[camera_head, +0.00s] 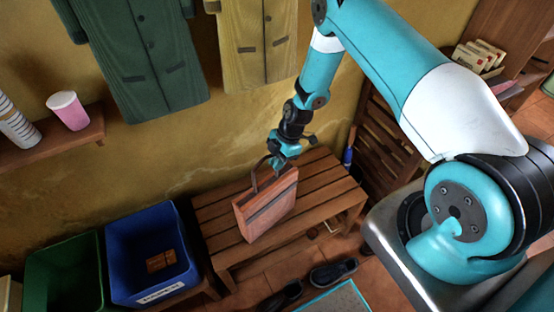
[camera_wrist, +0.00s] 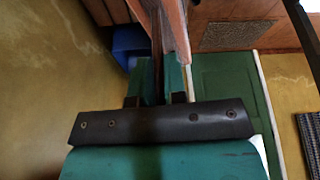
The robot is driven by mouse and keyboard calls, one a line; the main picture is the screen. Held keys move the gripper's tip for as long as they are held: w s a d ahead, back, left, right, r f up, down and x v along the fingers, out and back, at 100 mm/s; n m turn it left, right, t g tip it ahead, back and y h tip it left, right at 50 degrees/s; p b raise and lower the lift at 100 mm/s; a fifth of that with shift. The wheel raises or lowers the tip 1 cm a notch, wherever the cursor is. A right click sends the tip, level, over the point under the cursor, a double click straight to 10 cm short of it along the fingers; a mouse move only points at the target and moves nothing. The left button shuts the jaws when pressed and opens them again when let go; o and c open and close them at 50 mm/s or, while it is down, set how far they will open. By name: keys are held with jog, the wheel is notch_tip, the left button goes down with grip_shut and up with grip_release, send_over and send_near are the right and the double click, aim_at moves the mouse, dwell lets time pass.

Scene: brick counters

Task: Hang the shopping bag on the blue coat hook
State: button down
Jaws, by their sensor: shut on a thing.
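The shopping bag (camera_head: 268,208) is a flat reddish-brown bag with a grey band and a dark looped handle (camera_head: 255,176). It stands upright over the slatted wooden bench (camera_head: 223,208); I cannot tell whether its base touches the slats. My gripper (camera_head: 280,163) is above the bag, shut on its handle. In the wrist view my fingers (camera_wrist: 158,82) close around the dark strap, and the bag's reddish side (camera_wrist: 178,32) shows just beyond them. The blue coat hook is not visible in either view; a green coat (camera_head: 135,60) and a tan coat (camera_head: 254,45) hang on the wall.
A blue bin (camera_head: 126,217) with brown boxes inside and a green bin (camera_head: 45,258) stand left of the bench. A shelf (camera_head: 60,138) with cups is on the left wall. Dark shoes (camera_head: 333,272) lie on the floor in front. A slatted wooden piece (camera_head: 385,150) stands to the right.

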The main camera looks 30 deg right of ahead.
jog(key=shift+f, duration=0.2)
jog(key=c, duration=1.2)
grip_release()
jog(key=shift+o, duration=0.2)
jog(key=shift+r, duration=0.1)
jog(key=b+v, duration=0.5)
jog(key=v, duration=1.2)
jog(key=s+a+r+m, duration=0.3)
jog(key=s+a+r, duration=0.15)
jog(key=r, duration=0.25)
jog(key=s+a+r+m, duration=0.2)
jog(key=s+a+r, duration=0.1)
jog(key=a+r, duration=0.35)
jog(key=s+a+r+m, duration=0.2)
jog(key=s+r+m, duration=0.1)
jog(key=s, duration=0.6)
jog(key=s+a+r+m, duration=0.3)
jog(key=s+r+m, duration=0.1)
jog(key=s, duration=0.5)
jog(key=shift+s+a+r+m+t, duration=0.25)
jog(key=shift+s+r+m+t, duration=0.05)
jog(key=shift+r, duration=0.1)
